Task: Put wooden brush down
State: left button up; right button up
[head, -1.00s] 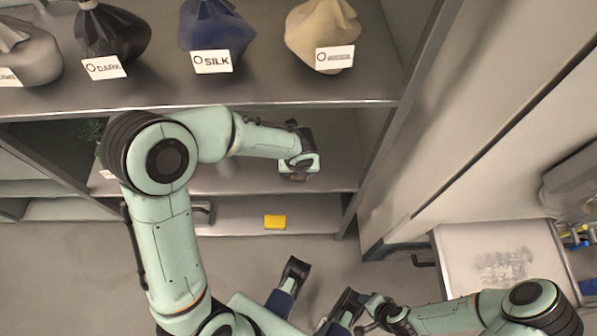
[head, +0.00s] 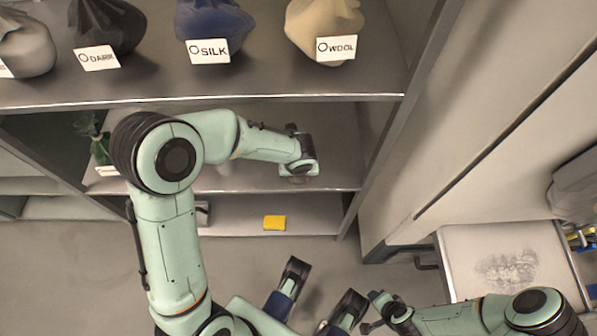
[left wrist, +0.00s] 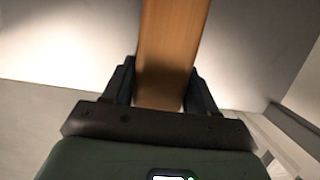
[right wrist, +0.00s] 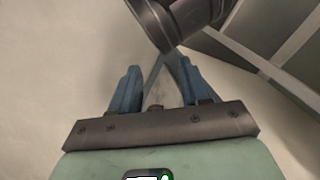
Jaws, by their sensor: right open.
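The wooden brush (left wrist: 168,45) shows in the left wrist view as a plain brown wooden length between my left gripper's fingers (left wrist: 162,82). The fingers press against both sides of it, and its far end runs out of the top of the picture. In the head view my left gripper (head: 298,168) reaches into the shelf opening below the bag shelf; the brush is hard to make out there. I cannot tell whether the brush touches the shelf. My right gripper (head: 376,312) is open and empty at the lower right, also in the right wrist view (right wrist: 160,88).
Several tied bags with labels such as the silk bag (head: 214,25) stand on the top shelf (head: 200,92), above my left forearm. A yellow block (head: 275,223) lies on the lowest shelf. A plant (head: 98,145) stands at left. An open drawer (head: 455,250) is at right.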

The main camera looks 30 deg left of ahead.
pick_arm(q)
jog(key=o, duration=0.4)
jog(key=shift+s+f, duration=0.25)
jog(key=shift+f, duration=0.35)
jog(key=shift+o, duration=0.2)
jog(key=shift+f, duration=0.1)
pick_arm(e)
jog(key=shift+d+f, duration=0.1)
pick_arm(q)
jog(key=p+v, duration=0.1)
jog(key=v, duration=0.1)
jog(key=p+v, duration=0.1)
jog(key=v, duration=0.2)
jog(key=w+p+v, duration=0.1)
jog(key=v, duration=0.1)
jog(key=shift+s+a+r, duration=0.1)
jog(key=shift+a+r, duration=0.1)
jog(key=shift+r, duration=0.15)
jog(key=shift+p+v, duration=0.3)
jog(key=shift+v, duration=0.45)
pick_arm(e)
jog(key=s+a+r+g, duration=0.1)
jog(key=s+a+r, duration=0.2)
jog(key=s+r, duration=0.1)
jog(key=shift+s+g+y, duration=0.4)
jog(key=shift+s, duration=0.25)
jog(key=shift+r, duration=0.1)
